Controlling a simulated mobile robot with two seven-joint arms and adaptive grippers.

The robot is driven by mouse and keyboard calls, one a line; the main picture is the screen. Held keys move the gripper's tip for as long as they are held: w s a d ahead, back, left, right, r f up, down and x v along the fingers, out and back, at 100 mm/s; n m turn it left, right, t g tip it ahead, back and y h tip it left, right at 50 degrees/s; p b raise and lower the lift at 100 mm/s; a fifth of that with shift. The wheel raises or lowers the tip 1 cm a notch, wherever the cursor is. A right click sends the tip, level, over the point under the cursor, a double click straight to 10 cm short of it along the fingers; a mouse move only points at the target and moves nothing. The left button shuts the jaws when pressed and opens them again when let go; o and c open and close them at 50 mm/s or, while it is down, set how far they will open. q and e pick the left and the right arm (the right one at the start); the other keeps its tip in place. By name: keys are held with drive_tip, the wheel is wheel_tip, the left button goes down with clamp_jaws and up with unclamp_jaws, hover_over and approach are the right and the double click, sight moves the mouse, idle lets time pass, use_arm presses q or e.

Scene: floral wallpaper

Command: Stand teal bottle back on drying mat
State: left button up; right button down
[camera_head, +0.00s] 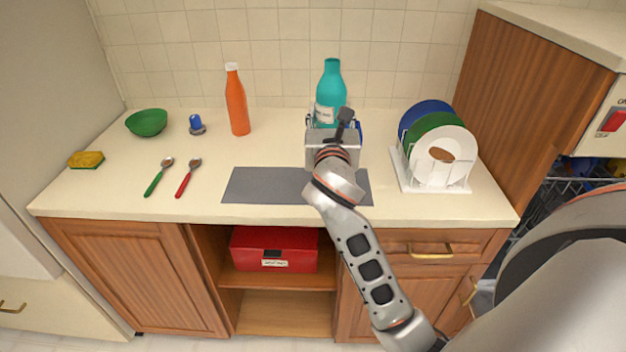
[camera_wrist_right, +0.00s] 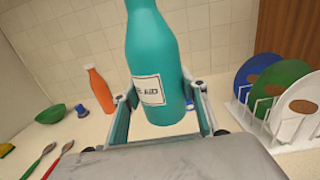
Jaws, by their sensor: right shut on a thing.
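The teal bottle (camera_head: 331,82) is upright in the head view, behind my right gripper (camera_head: 328,118). My right gripper is shut on the bottle's lower part, and the hand hides much of the base. In the right wrist view the bottle (camera_wrist_right: 157,60) stands between the two fingers of the gripper (camera_wrist_right: 160,105), its white label facing me. The grey drying mat (camera_head: 262,186) lies flat near the counter's front edge, in front of the bottle, partly covered by my right arm. Whether the bottle touches the counter cannot be told. My left gripper is not in view.
An orange bottle (camera_head: 236,102) stands at the back, left of the teal one. A dish rack (camera_head: 436,183) with plates stands to the right. A green bowl (camera_head: 147,122), blue-topped object (camera_head: 196,124), sponge (camera_head: 86,159) and two spoons are at left.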

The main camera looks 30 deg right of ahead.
wheel_tip(320, 180, down, 18)
drive_tip(key=b, duration=0.5)
drive_tip(key=shift+f, duration=0.15)
drive_tip(key=shift+f, duration=0.2)
drive_tip(key=c, duration=1.2)
unclamp_jaws()
